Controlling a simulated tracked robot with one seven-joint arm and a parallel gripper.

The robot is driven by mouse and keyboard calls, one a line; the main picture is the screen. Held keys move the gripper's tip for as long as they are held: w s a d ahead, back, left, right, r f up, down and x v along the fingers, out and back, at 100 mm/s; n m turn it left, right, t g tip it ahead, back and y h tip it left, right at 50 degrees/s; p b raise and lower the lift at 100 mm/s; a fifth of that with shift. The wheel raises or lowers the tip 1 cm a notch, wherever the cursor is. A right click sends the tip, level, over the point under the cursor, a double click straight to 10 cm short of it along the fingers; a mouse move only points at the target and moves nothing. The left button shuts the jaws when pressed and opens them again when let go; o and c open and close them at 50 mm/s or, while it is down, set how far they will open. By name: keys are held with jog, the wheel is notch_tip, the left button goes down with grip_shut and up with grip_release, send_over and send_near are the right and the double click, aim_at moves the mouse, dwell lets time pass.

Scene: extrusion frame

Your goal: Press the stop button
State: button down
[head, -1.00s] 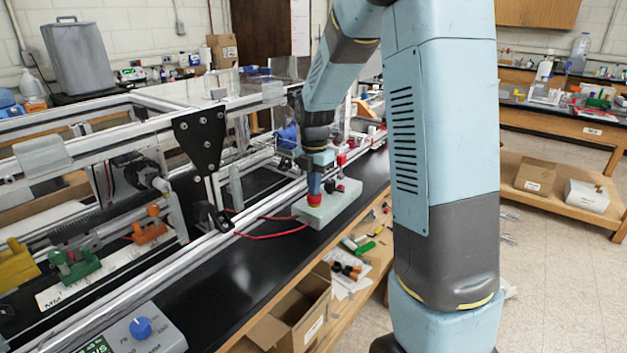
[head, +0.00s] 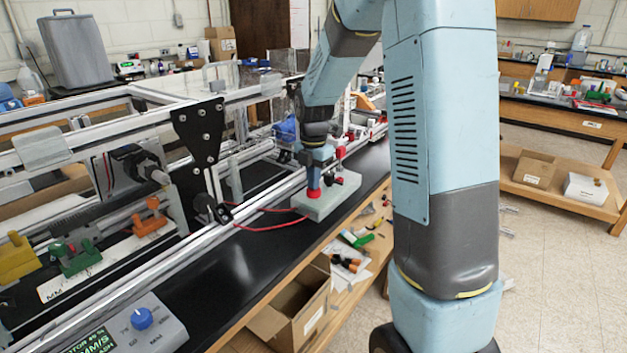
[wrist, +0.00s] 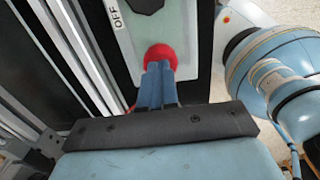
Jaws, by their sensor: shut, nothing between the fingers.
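The stop button is a red round button (wrist: 160,56) on a pale grey-green control box (head: 345,196) on the black bench. It also shows in the head view (head: 313,193). My gripper (wrist: 157,68) is shut and empty, with its blue fingers pointing down at the button. In the wrist view the fingertips overlap the near part of the red cap. In the head view my gripper (head: 314,186) is right over the button, at or very close to its top. Whether the cap is pushed in cannot be told.
An aluminium extrusion frame (head: 205,242) runs along the left of the control box. Red cables (head: 265,228) lead from the box towards the frame. An "OFF" label (wrist: 117,18) is on the box. Bare bench lies nearer.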

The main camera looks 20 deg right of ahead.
notch_tip(320, 180, up, 14)
dwell(0.5)
jog(key=shift+s, duration=0.1)
jog(key=s+r+m+t, duration=0.3)
jog(key=s+m+t, duration=0.2)
jog(key=s+m, duration=2)
jog(key=s, duration=0.3)
jog(key=shift+d+r, duration=0.15)
jog(key=shift+d, duration=0.25)
jog(key=c, duration=1.8)
grip_release()
